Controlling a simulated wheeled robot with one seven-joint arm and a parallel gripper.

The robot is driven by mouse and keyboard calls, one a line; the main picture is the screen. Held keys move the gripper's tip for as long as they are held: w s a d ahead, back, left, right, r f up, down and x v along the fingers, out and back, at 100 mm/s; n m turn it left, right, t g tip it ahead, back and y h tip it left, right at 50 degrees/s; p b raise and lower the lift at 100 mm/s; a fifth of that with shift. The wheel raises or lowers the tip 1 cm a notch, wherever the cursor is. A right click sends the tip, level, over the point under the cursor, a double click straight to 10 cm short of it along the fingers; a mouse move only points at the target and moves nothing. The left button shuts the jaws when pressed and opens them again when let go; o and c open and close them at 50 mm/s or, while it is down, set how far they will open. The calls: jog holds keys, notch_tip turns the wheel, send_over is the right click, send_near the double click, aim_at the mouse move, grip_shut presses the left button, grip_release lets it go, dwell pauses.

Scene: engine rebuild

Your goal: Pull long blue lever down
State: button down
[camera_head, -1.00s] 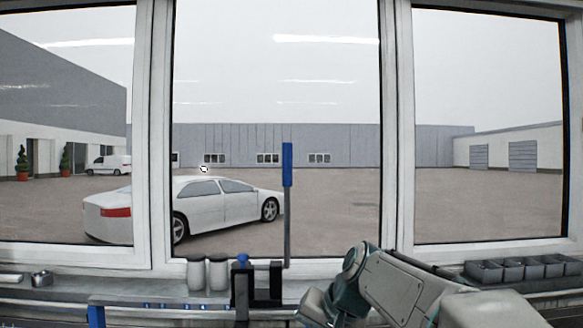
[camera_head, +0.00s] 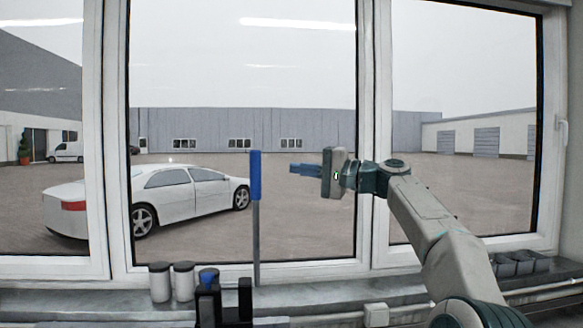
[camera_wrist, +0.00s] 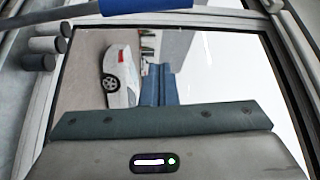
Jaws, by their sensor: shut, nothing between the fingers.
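The long lever stands upright, with a blue handle (camera_head: 255,176) on top of a thin grey rod (camera_head: 256,245). Its lower end is near a black bracket (camera_head: 245,300) on the bench. In the wrist view, the blue handle (camera_wrist: 140,5) crosses the top edge, partly cut off. My gripper (camera_head: 292,168) is to the right of the handle at about its height, blue fingers pointing left. In the head view a gap shows between fingertips and handle. The fingers are together and empty; they also show in the wrist view (camera_wrist: 158,72).
A short blue knob (camera_head: 208,276) sits on a black block left of the rod. Small dark bins (camera_head: 515,263) are at the right. A large window lies behind; a white car (camera_head: 165,195) is outside.

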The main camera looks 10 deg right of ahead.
jog(key=a+p, duration=0.1)
jog(key=a, duration=0.7)
jog(key=shift+p, duration=0.4)
